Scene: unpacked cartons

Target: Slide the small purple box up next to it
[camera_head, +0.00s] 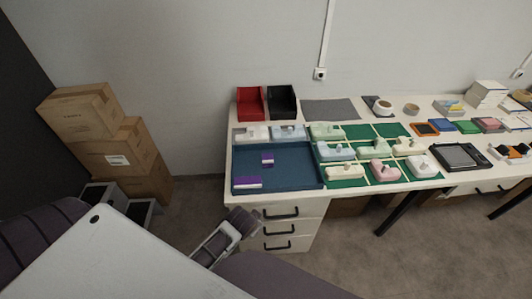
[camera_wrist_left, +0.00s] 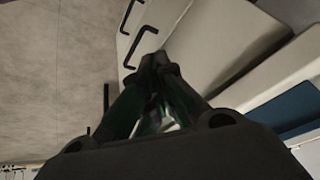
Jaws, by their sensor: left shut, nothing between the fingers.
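A small purple box (camera_head: 267,159) sits in the upper middle of the blue tray (camera_head: 297,176) on the desk. A longer purple box (camera_head: 248,182) lies near the tray's front left edge, apart from the small one. My left gripper (camera_wrist_left: 158,62) is shut and empty in the left wrist view, in front of the drawer unit. In the head view my left arm shows low, in front of the desk and below the tray. Its fingertips are hard to make out there. My right gripper is not in view.
White drawers (camera_head: 288,228) with black handles stand under the desk's left end. Red (camera_head: 250,102) and black (camera_head: 282,102) bins stand behind the tray. Pastel items on green mats (camera_head: 348,171) lie to its right. Stacked cartons (camera_head: 122,158) stand at the left.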

